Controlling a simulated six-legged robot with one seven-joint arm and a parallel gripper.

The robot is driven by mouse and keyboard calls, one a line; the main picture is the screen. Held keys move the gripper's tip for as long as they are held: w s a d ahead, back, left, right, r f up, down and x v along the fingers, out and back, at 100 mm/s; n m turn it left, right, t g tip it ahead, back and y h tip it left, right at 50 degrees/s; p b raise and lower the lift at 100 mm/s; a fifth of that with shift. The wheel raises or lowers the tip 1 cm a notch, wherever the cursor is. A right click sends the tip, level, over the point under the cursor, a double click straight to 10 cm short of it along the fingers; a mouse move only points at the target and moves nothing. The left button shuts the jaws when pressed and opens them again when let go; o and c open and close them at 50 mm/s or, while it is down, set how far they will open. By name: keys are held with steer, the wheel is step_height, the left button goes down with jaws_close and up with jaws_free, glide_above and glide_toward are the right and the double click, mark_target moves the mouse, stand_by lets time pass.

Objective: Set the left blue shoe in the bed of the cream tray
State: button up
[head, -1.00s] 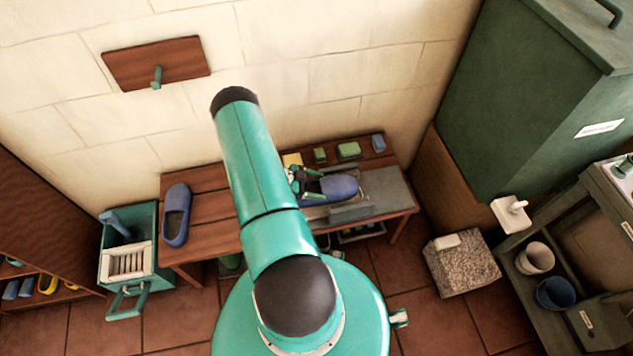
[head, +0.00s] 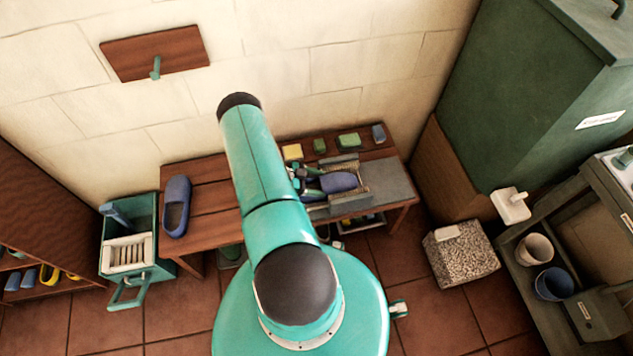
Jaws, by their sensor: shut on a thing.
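One blue shoe (head: 341,182) is at the right part of the wooden bench, between two grey side walls of a tray-like holder (head: 352,203) with a pale edge at its right end. I cannot tell whether this holder is the cream tray, or whether the shoe rests on its bed. My gripper (head: 312,183) is shut on the shoe's left end; my arm partly hides the fingers. A second blue shoe (head: 176,206) lies alone at the bench's left end, apart from my gripper.
Yellow (head: 292,152) and green (head: 348,140) blocks and a small blue item (head: 378,133) line the bench's back. A green box (head: 145,215) with a cream slatted insert (head: 126,254) stands left of the bench. A speckled stone block (head: 460,252) stands on the right.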

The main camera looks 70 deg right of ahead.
steer(key=o, duration=1.3)
steer(key=v, duration=1.4)
